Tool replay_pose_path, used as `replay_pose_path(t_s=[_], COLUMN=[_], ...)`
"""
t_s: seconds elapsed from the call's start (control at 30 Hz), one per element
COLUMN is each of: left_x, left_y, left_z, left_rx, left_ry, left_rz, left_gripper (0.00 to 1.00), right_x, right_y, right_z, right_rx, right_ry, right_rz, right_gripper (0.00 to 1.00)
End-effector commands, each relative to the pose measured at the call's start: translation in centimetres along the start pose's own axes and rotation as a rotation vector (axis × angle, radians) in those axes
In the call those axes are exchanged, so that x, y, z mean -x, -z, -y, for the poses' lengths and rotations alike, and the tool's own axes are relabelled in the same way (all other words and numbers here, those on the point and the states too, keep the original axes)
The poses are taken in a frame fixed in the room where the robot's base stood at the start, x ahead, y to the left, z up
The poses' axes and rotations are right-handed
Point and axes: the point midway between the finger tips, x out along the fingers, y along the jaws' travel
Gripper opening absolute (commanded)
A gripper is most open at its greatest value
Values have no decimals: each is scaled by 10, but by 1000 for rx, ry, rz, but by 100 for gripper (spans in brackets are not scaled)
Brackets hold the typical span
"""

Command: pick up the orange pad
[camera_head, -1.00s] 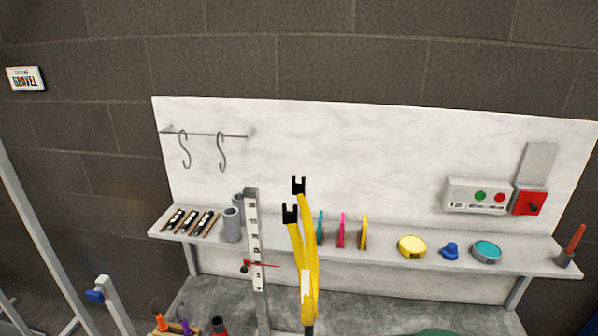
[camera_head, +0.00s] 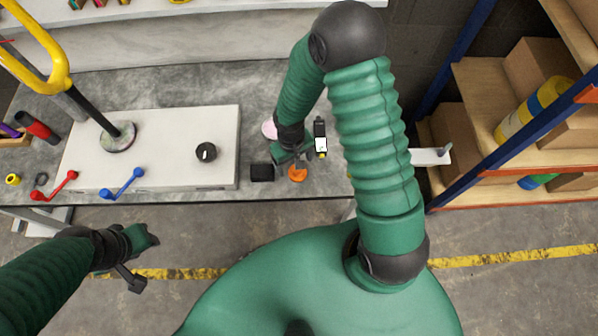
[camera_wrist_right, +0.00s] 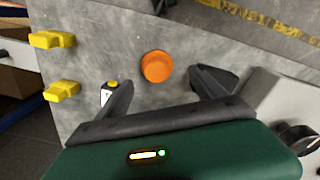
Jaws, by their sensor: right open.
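The orange pad (camera_head: 297,174) is a small round disc lying on the grey bench near its front edge. In the right wrist view the orange pad (camera_wrist_right: 157,66) shows whole, between and just beyond the fingertips. My right gripper (camera_head: 292,160) is over the bench at the pad. In the wrist view its fingers (camera_wrist_right: 161,80) are spread, with nothing between them held. My left gripper (camera_head: 136,262) hangs over the floor in front of the bench, away from the pad; its jaw opening is unclear.
A black block (camera_head: 262,172) sits just left of the pad. A black device with a white label (camera_head: 320,138) stands to its right. A pink disc (camera_head: 269,130) is partly hidden behind my arm. A white board (camera_head: 160,150) with a black knob lies left. Shelving (camera_head: 500,100) stands right.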

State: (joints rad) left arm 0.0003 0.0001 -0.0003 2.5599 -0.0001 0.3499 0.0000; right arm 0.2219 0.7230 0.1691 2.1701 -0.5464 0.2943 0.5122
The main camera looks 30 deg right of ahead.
Motion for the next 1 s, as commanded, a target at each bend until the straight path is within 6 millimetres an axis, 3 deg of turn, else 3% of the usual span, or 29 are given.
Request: replay_pose_path(t_s=[0.2,0.5,1.0], left_x=[-18,-17,-17], left_y=[-4,-4,-4], left_z=[0,0,0], left_rx=[0,0,-1], left_ry=[0,0,0], left_rz=[0,0,0], left_gripper=[36,36,36], right_x=[-42,-48,-47], right_y=[-6,-6,-6], right_z=[-7,-10,-10], right_rx=[1,0,1], right_ry=[2,8,8], right_rz=[4,1,1], right_gripper=[79,78,13])
